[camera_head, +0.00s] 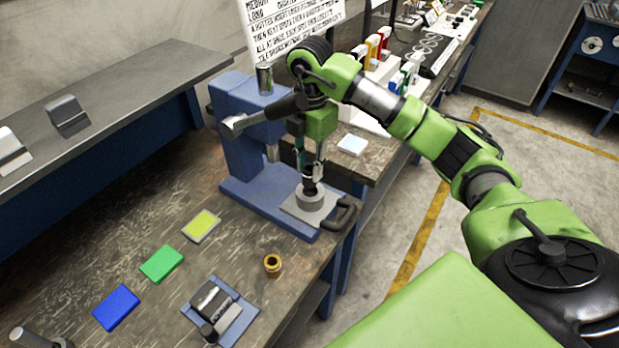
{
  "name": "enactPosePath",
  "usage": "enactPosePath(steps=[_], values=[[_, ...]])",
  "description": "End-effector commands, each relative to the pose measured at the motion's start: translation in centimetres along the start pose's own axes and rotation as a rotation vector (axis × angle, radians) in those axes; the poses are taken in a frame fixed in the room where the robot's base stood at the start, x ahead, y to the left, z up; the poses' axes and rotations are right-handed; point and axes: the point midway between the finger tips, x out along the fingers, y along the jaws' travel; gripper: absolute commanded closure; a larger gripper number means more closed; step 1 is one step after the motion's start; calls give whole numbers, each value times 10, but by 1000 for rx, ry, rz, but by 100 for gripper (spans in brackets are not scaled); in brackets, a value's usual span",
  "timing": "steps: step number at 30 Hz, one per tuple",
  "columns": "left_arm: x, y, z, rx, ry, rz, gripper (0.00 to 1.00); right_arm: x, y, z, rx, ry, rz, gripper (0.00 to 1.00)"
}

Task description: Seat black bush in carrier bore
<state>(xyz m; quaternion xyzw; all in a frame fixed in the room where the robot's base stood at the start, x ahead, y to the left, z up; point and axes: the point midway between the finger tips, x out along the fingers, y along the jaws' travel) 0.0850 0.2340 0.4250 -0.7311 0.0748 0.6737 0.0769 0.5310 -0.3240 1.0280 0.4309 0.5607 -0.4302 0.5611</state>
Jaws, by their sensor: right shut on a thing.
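My right gripper (310,170) points down over the blue press. It is shut on the black bush (311,186), a small dark piece between its fingertips. The bush is right over the bore of the round grey carrier (314,205). I cannot tell whether its lower end is inside the bore or just above it. The carrier stands on a light plate (293,208) on the base of the press. The fingers and bush hide the bore. My left gripper is not in view.
The blue press (238,150) has a lever crossing beside my right gripper. A dark handle (344,213) sticks out right of the carrier. A brass ring (272,264), a blue fixture (237,318) and green (162,264) and blue (116,308) blocks lie on the bench nearer me.

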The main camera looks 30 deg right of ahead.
Motion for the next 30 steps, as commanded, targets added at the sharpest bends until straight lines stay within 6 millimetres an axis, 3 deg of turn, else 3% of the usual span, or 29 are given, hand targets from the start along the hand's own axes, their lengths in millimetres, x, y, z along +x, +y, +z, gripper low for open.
enactPosePath(steps=[7, 13, 24, 25, 26, 27, 30], values=[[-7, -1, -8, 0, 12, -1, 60, 18, 0, 0, 0, 0, -2, 100], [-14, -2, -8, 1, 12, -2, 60, 45, 0, 0, 1, 1, -2, 100], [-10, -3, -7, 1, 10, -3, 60, 52, 0, 0, 0, -1, 1, 100], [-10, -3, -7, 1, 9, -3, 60, 52, 0, 0, 0, -1, 0, 74], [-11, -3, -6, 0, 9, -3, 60, 52, 0, 0, 0, -1, 1, 66], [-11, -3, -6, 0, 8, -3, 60, 51, 0, 0, 0, -1, 0, 60], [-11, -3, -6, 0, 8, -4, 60, 51, 0, 0, 0, -1, 0, 60]])
